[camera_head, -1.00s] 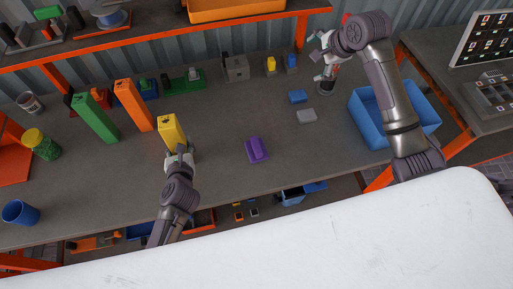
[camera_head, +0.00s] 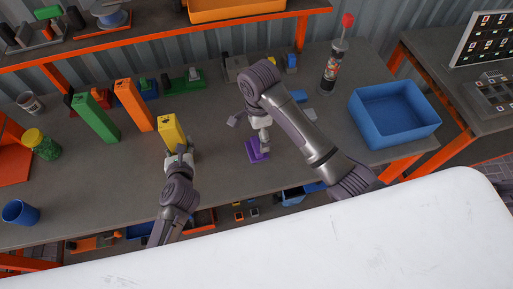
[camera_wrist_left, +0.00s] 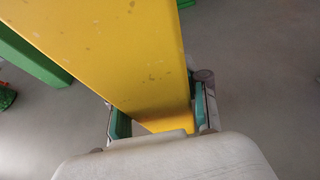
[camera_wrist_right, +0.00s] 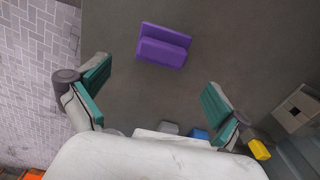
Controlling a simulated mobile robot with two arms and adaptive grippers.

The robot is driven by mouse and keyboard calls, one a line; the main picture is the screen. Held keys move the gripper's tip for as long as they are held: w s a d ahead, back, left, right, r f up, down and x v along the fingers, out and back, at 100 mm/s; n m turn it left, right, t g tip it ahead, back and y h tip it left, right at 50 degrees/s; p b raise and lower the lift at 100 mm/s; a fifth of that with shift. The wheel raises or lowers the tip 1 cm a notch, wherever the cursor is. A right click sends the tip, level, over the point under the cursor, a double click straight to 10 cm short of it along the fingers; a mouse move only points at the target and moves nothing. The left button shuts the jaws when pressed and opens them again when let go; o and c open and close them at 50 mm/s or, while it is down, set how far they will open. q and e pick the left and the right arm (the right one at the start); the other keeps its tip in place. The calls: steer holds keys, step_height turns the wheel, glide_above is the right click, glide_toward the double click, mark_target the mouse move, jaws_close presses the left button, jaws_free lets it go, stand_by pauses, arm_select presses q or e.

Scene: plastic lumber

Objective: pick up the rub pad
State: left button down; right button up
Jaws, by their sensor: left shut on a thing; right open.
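A purple pad with a raised ridge, which I take for the rub pad, lies on the table (camera_head: 345,145); the pad (camera_head: 253,156) is partly covered by my right arm in the head view. In the right wrist view the pad (camera_wrist_right: 163,46) is fully seen, beyond the fingertips and apart from them. My right gripper (camera_head: 250,135) is open and empty above the table by the pad; its fingers are spread wide in its wrist view (camera_wrist_right: 157,95). My left gripper (camera_head: 179,152) is shut on the yellow bar (camera_head: 171,131), which fills the left wrist view (camera_wrist_left: 125,55).
Green (camera_head: 95,117) and orange (camera_head: 134,105) bars stand left of the yellow one. Grey (camera_wrist_right: 168,128) and blue (camera_wrist_right: 199,134) blocks lie near the right gripper. Table room left of the pad is clear.

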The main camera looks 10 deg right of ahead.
mark_target(256, 144)
steer(key=shift+w+a+f, duration=0.1)
steer(key=shift+a+f, duration=0.05)
steer(key=shift+f, duration=1.6)
steer(key=shift+a+f, duration=0.1)
steer(key=shift+f, duration=1.6)
steer(key=c, duration=1.2)
